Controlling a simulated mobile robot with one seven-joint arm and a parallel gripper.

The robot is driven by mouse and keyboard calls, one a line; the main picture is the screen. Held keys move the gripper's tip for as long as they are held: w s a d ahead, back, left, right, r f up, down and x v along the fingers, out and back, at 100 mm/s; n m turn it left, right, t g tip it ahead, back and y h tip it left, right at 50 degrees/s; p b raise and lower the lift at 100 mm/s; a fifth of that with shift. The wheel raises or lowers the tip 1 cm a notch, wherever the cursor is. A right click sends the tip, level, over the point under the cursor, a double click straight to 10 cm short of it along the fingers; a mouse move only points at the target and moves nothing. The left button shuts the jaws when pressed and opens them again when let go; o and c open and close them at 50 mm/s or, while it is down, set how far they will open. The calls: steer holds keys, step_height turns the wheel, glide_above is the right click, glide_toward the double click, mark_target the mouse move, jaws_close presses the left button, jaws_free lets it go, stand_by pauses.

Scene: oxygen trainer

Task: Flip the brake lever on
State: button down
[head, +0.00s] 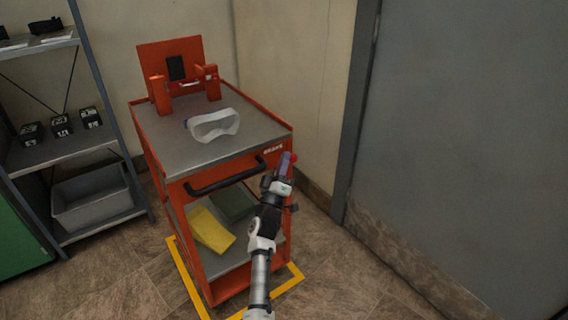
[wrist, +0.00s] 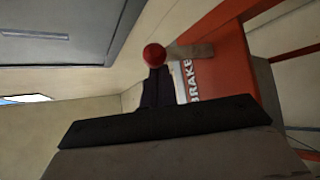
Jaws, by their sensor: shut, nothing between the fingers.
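The brake lever shows in the wrist view as a short greyish bar (wrist: 190,51) at the orange cart's side, beside the white BRAKE label (wrist: 188,82). Its red ball knob (wrist: 154,55) is at the bar's left end. In the head view the red knob (head: 294,157) is at the cart's front right corner, right of the BRAKE label (head: 273,149). My gripper (head: 287,163) is shut and empty, with its tips at the knob. In the wrist view the dark fingers (wrist: 155,86) end just below the knob; I cannot tell whether they touch it.
The orange cart (head: 180,165) has a black handle (head: 225,178) at its front and carries white goggles (head: 213,125) on top. A grey shelf rack (head: 60,155) stands left. A grey door (head: 465,140) is at right.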

steer(key=shift+s+f+m+h+b, duration=0.1)
steer(key=shift+f+m+h+b, duration=0.3)
steer(key=shift+m+h+b, duration=0.45)
step_height(320, 180, down, 5)
steer(key=m+g+h+b, duration=0.2)
steer(key=m+h+b, duration=0.2)
steer(key=m+b, duration=0.1)
steer(key=m+g+h+b, duration=0.2)
steer(key=m+h+b, duration=0.2)
steer(key=m+b, duration=0.1)
steer(key=m+g+h+b, duration=0.3)
steer(key=m+h+b, duration=0.1)
steer(key=m+b, duration=0.1)
steer(key=shift+r+m+h+b, duration=0.15)
steer(key=shift+m+h+b, duration=0.15)
steer(key=shift+b, duration=0.2)
steer(key=shift+f, duration=0.2)
